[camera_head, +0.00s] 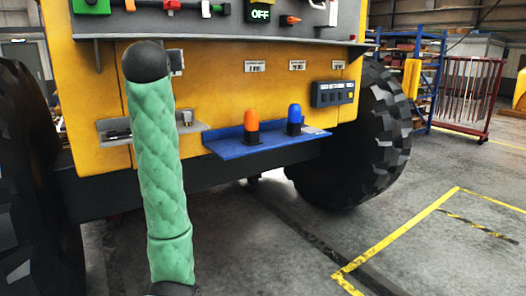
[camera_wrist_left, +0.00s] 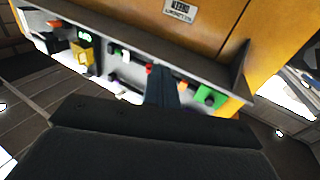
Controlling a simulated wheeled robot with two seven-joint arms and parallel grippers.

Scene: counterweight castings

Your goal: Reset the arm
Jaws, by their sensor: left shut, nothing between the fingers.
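My arm (camera_head: 163,180), in a green quilted sleeve with a black rounded joint at its top, stands nearly upright left of centre in the head view, in front of the yellow machine. Its gripper is not clearly visible there. In the left wrist view my left gripper (camera_wrist_left: 165,75) shows as narrow dark fingers, shut and empty. Behind them is the control panel, seen roughly upside down, with a green block (camera_wrist_left: 210,97) and a lit display (camera_wrist_left: 84,35). I cannot tell whether the fingers touch the panel. My right gripper is in neither view.
The yellow machine (camera_head: 225,85) carries a grey ledge (camera_head: 225,42), a lit OFF display (camera_head: 260,13) and a blue shelf (camera_head: 265,143) with an orange lamp (camera_head: 251,119) and a blue lamp (camera_head: 294,116). Large tyres (camera_head: 355,140) flank it. Marked floor (camera_head: 450,235) at right is clear.

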